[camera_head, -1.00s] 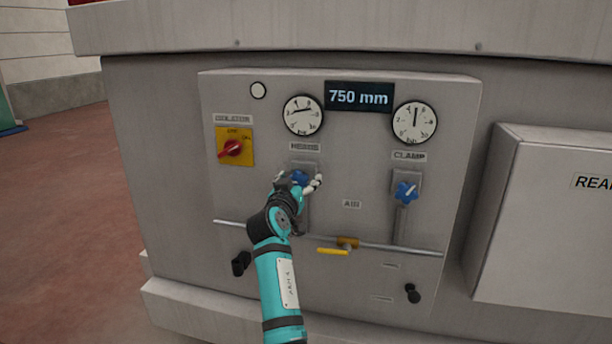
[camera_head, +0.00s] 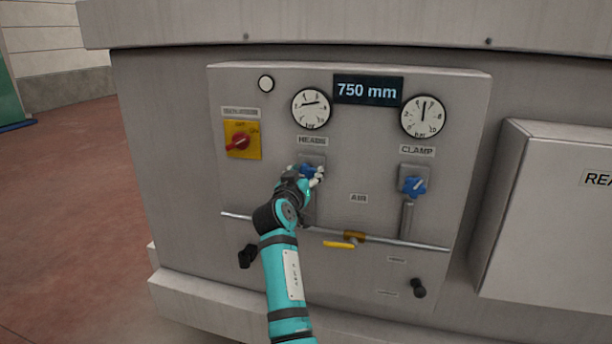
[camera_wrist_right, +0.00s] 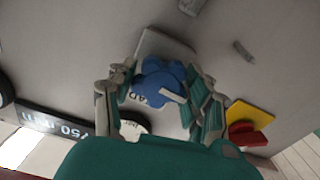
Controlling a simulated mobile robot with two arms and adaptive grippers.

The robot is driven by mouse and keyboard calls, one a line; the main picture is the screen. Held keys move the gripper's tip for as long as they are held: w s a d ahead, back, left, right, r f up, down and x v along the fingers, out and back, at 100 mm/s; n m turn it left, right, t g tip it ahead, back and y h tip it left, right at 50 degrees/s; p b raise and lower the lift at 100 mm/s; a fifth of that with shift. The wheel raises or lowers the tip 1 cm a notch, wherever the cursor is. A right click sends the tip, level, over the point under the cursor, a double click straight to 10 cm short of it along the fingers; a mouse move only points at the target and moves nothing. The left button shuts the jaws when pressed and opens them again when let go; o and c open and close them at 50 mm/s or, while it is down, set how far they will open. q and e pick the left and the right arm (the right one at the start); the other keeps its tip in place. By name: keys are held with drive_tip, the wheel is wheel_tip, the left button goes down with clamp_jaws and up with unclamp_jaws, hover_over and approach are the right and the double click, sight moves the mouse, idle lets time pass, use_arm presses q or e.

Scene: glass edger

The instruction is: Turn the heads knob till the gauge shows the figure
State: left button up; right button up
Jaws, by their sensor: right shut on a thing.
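The blue heads knob (camera_head: 308,171) is on the panel under the HEADS label (camera_head: 312,141), partly hidden by my right gripper (camera_head: 305,177). In the right wrist view the knob (camera_wrist_right: 162,84) sits between the fingers of the gripper (camera_wrist_right: 160,100), which is shut on it. The heads gauge (camera_head: 311,109) is above the label. Its needle lies almost level, with the long end toward the right; the small figures are hard to read. My left gripper is not in view.
The clamp gauge (camera_head: 424,117) and blue clamp knob (camera_head: 413,186) are to the right. A display (camera_head: 368,90) reads 750 mm. A red switch on a yellow plate (camera_head: 242,140) is at left. A rail with a yellow valve lever (camera_head: 339,244) runs below.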

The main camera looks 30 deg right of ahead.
drive_tip(key=shift+f+b, duration=0.15)
drive_tip(key=shift+b, duration=0.2)
drive_tip(key=m+b, duration=0.7)
drive_tip(key=b, duration=0.4)
drive_tip(key=shift+b, duration=0.4)
drive_tip(key=shift+m+b, duration=1.3)
drive_tip(key=shift+m, duration=0.4)
drive_tip(key=shift+r, duration=0.2)
drive_tip(key=o, duration=1.2)
wheel_tip(320, 180, up, 10)
